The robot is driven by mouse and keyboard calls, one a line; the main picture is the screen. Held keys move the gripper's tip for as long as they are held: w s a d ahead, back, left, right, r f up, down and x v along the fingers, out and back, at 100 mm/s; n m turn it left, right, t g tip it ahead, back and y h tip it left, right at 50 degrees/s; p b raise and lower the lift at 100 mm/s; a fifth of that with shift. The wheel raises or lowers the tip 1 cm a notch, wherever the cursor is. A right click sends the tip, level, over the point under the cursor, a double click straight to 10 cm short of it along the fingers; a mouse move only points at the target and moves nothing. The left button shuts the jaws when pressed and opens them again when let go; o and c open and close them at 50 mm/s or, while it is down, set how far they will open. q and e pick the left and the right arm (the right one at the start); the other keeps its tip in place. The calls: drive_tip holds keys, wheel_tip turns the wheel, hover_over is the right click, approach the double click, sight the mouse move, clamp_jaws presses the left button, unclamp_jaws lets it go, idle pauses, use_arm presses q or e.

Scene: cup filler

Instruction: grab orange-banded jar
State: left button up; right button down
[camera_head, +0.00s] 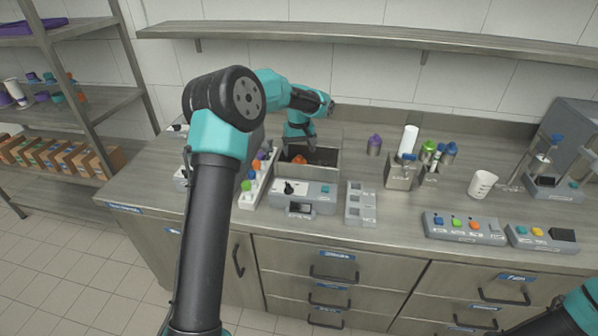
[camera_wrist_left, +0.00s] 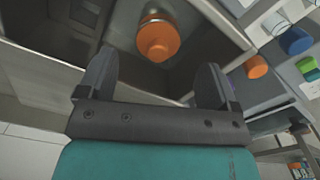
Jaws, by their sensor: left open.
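The orange-banded jar (camera_wrist_left: 158,38) shows in the left wrist view inside a metal bin, its orange top between and just beyond my fingers. In the head view its orange part (camera_head: 299,159) shows low in the bin (camera_head: 322,175), partly hidden by my left gripper. My left gripper (camera_head: 299,143) points down into the bin. In the left wrist view its two fingers (camera_wrist_left: 155,82) are apart, one on each side of the jar, with nothing held. I cannot tell how far the tips are above the jar. My right gripper is outside both views; only part of my right arm shows at bottom right.
A rack of coloured-cap items (camera_head: 255,180) stands left of the bin. A grey device (camera_head: 303,193) and a slotted holder (camera_head: 360,203) are in front. A purple-topped jar (camera_head: 374,144) and a white cup (camera_head: 482,184) stand to the right. The bin walls are close around my fingers.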

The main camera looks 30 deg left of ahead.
sight(299, 157)
use_arm(q)
drive_tip(key=shift+f, duration=2.55)
drive_tip(key=shift+c, duration=0.4)
drive_tip(key=c, duration=1.3)
drive_tip(key=shift+w+r, duration=0.1)
wheel_tip(299, 157, up, 18)
drive_tip(key=shift+f, duration=0.1)
